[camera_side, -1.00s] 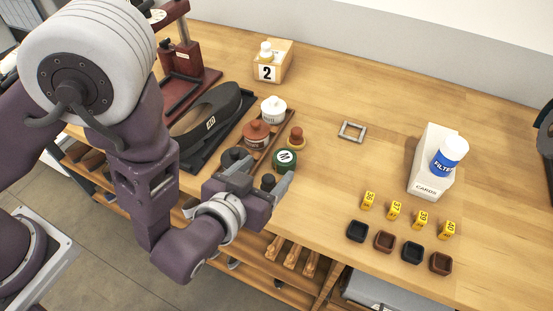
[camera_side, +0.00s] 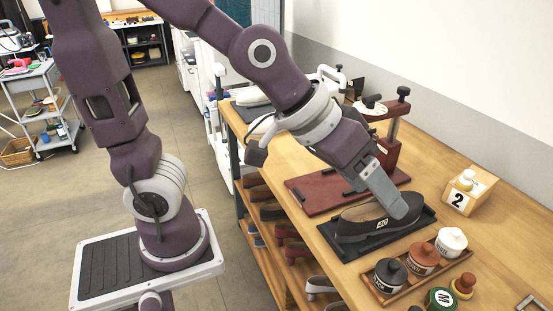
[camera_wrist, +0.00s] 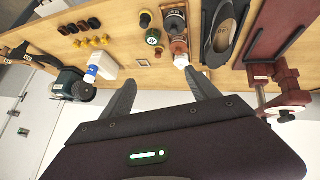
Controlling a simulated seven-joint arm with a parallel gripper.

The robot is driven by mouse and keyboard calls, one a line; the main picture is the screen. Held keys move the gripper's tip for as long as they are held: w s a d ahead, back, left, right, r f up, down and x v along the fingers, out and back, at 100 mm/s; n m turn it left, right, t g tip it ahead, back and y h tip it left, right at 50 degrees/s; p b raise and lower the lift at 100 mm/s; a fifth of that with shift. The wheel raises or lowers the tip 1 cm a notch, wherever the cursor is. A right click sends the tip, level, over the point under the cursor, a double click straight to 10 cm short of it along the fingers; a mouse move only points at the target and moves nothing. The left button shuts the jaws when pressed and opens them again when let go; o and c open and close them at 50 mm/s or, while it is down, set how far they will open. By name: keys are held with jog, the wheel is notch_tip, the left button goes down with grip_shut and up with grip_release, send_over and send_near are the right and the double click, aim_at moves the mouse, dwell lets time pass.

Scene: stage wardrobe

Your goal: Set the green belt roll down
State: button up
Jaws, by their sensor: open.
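The green belt roll (camera_side: 440,299), a round dark green piece with a white M label on top, sits on the bench beside the bottle tray, partly cut off by the bottom edge of the side view. It shows whole in the wrist view (camera_wrist: 153,37). My gripper (camera_side: 392,196) is up over the shoe, left of and apart from the roll. In the wrist view my two fingers (camera_wrist: 160,80) are spread, with nothing between them.
A dark shoe (camera_side: 368,222) marked 40 lies on a black mat (camera_side: 400,242) under my gripper. A red press (camera_side: 393,140) stands behind. A wooden tray (camera_side: 385,298) holds white, brown and dark bottles. An orange-brown roll (camera_side: 462,285) stands close to the green one.

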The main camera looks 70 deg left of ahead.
jog(key=s+a+g+y, duration=0.1)
jog(key=s+a+y, duration=0.2)
jog(key=s+a, duration=0.8)
jog(key=shift+s+a+r+g, duration=0.3)
jog(key=shift+s+r, duration=0.15)
jog(key=shift+s, duration=0.65)
